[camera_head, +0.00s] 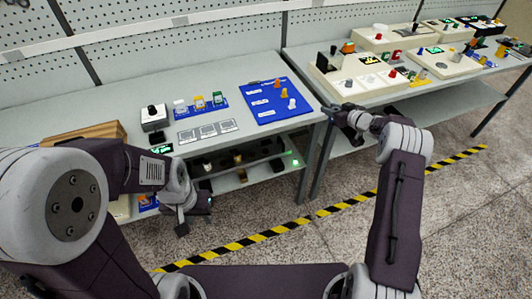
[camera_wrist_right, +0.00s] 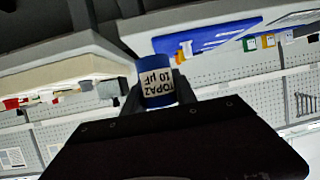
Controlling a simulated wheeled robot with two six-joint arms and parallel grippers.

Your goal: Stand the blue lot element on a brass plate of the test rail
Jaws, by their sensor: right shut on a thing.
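My right gripper (camera_wrist_right: 158,101) is shut on the blue lot element (camera_wrist_right: 157,68), a short blue cylinder with a white label reading "TOPAZ 10 µF". In the head view my right gripper (camera_head: 343,114) is at the gap between the two tables; the element is too small or hidden to make out there. My left gripper (camera_head: 190,214) hangs low in front of the left table, and its jaws are unclear. Three grey framed plates (camera_head: 207,131) lie on the left table. I cannot tell a brass plate or the test rail for sure.
A blue mat (camera_head: 268,115) with white labels and several small pieces lies on the left table. Behind the plates, a blue strip (camera_head: 222,106) holds white, orange and green pieces. A box with a black knob (camera_head: 153,116) stands left. Instrument panels (camera_head: 357,73) crowd the right table.

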